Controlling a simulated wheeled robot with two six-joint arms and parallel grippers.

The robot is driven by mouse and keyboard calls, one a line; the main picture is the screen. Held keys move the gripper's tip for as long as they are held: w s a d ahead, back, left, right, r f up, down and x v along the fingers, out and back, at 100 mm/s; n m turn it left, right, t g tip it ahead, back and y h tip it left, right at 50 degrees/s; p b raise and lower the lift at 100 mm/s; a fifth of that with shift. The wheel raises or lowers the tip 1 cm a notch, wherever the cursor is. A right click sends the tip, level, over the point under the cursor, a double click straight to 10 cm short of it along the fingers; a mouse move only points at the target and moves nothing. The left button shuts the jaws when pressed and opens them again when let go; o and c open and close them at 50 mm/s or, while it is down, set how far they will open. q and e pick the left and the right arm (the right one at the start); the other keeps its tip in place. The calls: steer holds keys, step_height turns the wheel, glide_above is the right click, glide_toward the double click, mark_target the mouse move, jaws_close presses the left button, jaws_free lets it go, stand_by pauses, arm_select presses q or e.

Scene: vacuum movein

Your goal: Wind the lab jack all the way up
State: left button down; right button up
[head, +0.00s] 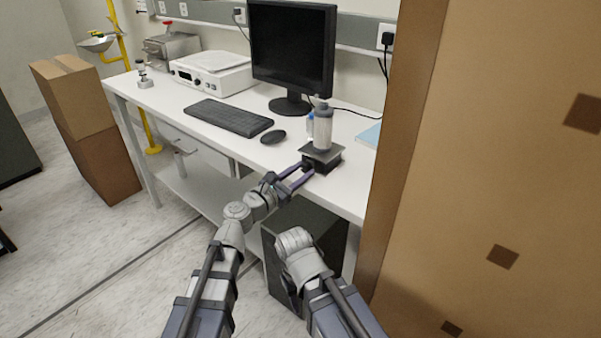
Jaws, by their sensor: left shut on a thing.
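The lab jack (324,156) is a small dark platform near the front edge of the white bench. A grey-white bottle-like container (323,127) stands upright on its top plate. My left gripper (307,166) reaches in from the front left and is shut at the jack's front side, where its knob would be; the knob itself is too small and covered to make out. The jack looks low, with little gap under its plate. My right arm (295,243) is folded low in front of the bench, and its gripper fingers do not show.
A mouse (273,137), keyboard (228,117) and monitor (292,50) stand left of and behind the jack. A small blue-capped bottle (310,125) is just behind it. A tall brown panel (490,180) closes off the right side. A dark cabinet (325,222) is under the bench.

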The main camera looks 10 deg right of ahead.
arm_select(q)
steer(key=c, duration=0.5)
jaws_free()
steer(key=shift+v, duration=3.9)
